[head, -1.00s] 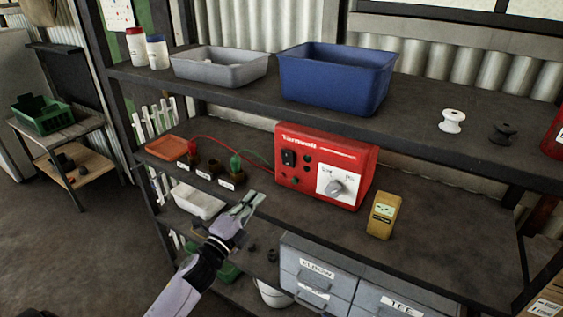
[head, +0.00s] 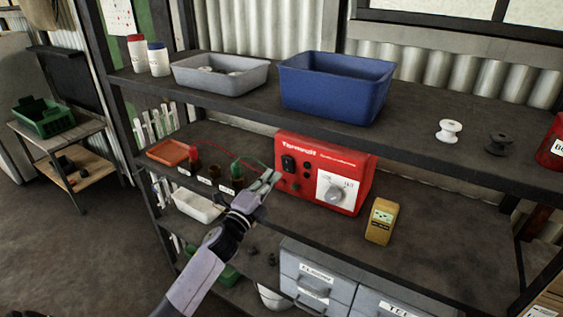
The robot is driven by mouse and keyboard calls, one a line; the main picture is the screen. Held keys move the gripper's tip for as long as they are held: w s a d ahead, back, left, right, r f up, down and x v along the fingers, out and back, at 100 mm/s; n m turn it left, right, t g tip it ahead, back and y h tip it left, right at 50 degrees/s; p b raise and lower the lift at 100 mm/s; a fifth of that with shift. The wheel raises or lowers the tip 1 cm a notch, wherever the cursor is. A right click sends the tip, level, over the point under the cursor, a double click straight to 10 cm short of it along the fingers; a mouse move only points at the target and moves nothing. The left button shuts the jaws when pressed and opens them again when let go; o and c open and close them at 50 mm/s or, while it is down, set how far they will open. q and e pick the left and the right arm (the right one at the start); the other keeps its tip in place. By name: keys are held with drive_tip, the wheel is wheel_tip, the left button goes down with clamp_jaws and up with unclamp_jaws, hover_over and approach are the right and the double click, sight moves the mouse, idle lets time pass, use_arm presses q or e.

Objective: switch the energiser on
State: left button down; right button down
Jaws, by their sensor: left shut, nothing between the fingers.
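The energiser (head: 312,151) is a red box on the middle shelf. Its front has a black rocker switch (head: 288,164) on the left, small dark knobs or sockets beside it, and a white panel with a grey dial (head: 334,192) on the right. I cannot tell the switch's position at this size. My left gripper (head: 272,177) is shut and empty, just in front of the energiser's left end, a little below and left of the rocker switch. I cannot tell whether its tips touch the box. My right gripper is not in view.
Red and green leads with plugs (head: 236,170) stand left of the energiser, near an orange tray (head: 172,152). A yellow tester (head: 381,221) stands to its right. The upper shelf holds a blue bin (head: 336,86) and overhangs the energiser. Grey drawers (head: 312,280) sit below.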

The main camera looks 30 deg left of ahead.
sight(286, 159)
use_arm(q)
drive_tip(key=p+x, duration=0.1)
drive_tip(key=x, duration=0.4)
drive_tip(key=shift+w+r, duration=0.1)
drive_tip(key=shift+w, duration=0.3)
